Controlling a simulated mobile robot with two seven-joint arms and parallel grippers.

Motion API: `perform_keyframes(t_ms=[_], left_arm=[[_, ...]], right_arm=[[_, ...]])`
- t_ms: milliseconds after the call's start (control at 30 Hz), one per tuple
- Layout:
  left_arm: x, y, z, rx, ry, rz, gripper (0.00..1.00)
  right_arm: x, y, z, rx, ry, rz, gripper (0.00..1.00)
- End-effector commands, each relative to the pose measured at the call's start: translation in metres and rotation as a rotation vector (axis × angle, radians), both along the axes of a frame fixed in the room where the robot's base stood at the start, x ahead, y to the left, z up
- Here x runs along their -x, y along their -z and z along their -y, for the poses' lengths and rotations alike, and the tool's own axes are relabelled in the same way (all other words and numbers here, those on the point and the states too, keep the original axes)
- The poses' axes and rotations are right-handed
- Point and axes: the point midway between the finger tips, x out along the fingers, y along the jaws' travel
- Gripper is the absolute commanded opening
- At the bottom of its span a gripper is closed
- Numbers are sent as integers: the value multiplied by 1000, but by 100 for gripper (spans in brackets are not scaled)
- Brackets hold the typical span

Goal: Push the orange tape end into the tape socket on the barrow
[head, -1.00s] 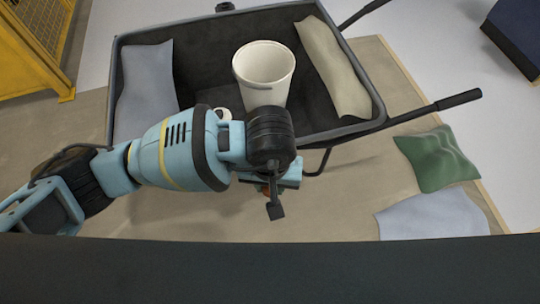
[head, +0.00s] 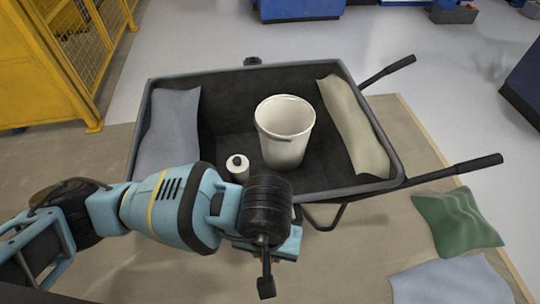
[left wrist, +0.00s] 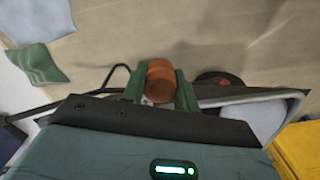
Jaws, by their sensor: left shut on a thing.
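My left gripper shows in the left wrist view (left wrist: 161,90), its two green fingers shut on the orange tape end (left wrist: 160,78). In the head view my left arm comes in from the left, and the gripper is mostly hidden under its wrist, in front of the barrow's near side. The barrow (head: 290,195) is a dark tub with a grey rim and two handles to the right. I cannot make out the tape socket in either view. My right gripper is not in view.
The barrow holds a white bucket (head: 284,146), a small white bottle or roll (head: 237,167), a grey sack (head: 168,130) and a beige sack (head: 354,125). A green cushion (head: 457,222) and a grey cloth (head: 450,280) lie on the floor at right. A yellow cage (head: 50,60) stands at left.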

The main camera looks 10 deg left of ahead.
Motion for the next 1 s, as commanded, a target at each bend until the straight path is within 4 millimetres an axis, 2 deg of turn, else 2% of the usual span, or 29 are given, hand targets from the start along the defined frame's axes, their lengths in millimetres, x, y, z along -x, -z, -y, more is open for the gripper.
perform_keyframes(t_ms=[33, 233, 400, 500, 700, 1000], left_arm=[[-15, -7, -19, -3, -17, 7, 2], [-63, -51, -93, -2, -63, 10, 2], [-87, -93, -146, 0, -97, 9, 2], [-94, -113, -167, 1, -110, 7, 2], [-97, -132, -185, 1, -119, 2, 2], [-97, -133, -186, 1, -119, 1, 2]], right_arm=[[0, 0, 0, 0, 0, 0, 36], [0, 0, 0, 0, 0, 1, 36], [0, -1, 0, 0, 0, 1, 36], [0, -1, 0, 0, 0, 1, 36], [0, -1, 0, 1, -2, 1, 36], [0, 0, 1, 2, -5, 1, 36]])
